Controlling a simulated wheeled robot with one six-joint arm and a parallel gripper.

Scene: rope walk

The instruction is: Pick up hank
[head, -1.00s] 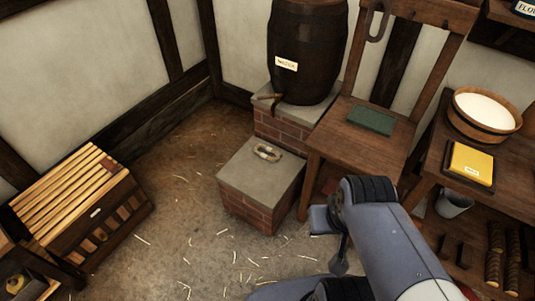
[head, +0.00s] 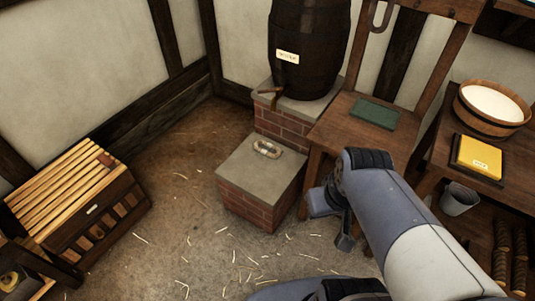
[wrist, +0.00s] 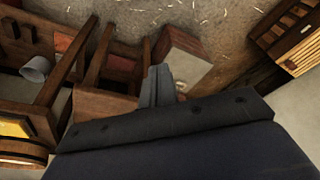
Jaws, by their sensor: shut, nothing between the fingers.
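A small pale looped thing, which looks like the hank (head: 267,149), lies on the grey slab top of a low brick block (head: 248,170) in the head view. I cannot make out its strands. My gripper (wrist: 158,85) shows in the wrist view with its fingers together and nothing between them. In the head view my arm comes in from the lower right, and its wrist end is right of the block, in front of the wooden stand, apart from the hank. The hank cannot be made out in the wrist view, where the block (wrist: 180,62) is partly hidden behind my gripper.
A dark barrel (head: 308,45) stands on a higher brick step behind the block. A wooden stand (head: 345,132) holds a green slab (head: 375,111). At right are a bowl (head: 490,108), a yellow block (head: 478,157) and a bucket (head: 459,199). A slatted crate (head: 80,200) stands left. Straw-strewn floor lies between.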

